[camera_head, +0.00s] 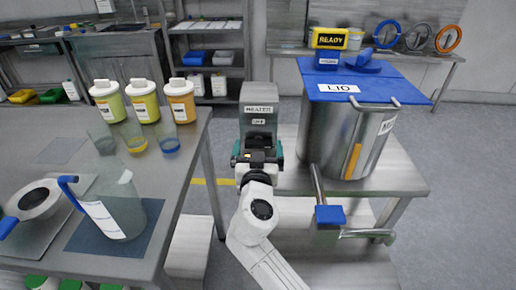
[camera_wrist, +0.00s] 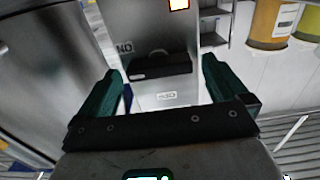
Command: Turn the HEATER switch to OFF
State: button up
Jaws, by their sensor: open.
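The heater box (camera_head: 258,118) is a grey upright box with a HEATER label and a smaller label, seemingly OFF, beneath it. In the wrist view its panel (camera_wrist: 160,30) carries a black switch (camera_wrist: 160,67). Upside-down ON lettering (camera_wrist: 125,47) is beside the switch, and a small label, too small to read, lies below it. An orange-red lit indicator (camera_wrist: 179,4) shows at the top edge. My gripper (camera_head: 258,157) is in front of the box and hides its lower front. In the wrist view its teal fingers (camera_wrist: 162,82) are apart, either side of the switch, with nothing between them.
A steel vessel (camera_head: 327,135) with a blue LID stands close right of the box on the steel cart (camera_head: 395,180). Its handle (camera_head: 328,214) projects forward, right of my arm. The left bench (camera_head: 165,205) holds bottles, beakers and a jug. Grey floor lies between bench and cart.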

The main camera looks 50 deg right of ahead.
jog(key=shift+c, duration=0.2)
jog(key=c, duration=1)
jog(key=shift+n, duration=0.4)
jog(key=n, duration=0.3)
jog(key=shift+w+a+n+b, duration=0.1)
jog(key=shift+n+b, duration=0.2)
jog(key=shift+n, duration=0.1)
jog(key=n, duration=0.4)
jog(key=shift+n+p, duration=0.3)
jog(key=shift+p, duration=0.05)
jog(key=n+p, duration=0.1)
jog(key=n, duration=0.4)
jog(key=shift+a+f+p, duration=0.1)
jog(key=shift+p, duration=0.3)
jog(key=shift+w+f+n+p, duration=0.1)
jog(key=shift+n+p, duration=0.55)
jog(key=shift+n, duration=1.15)
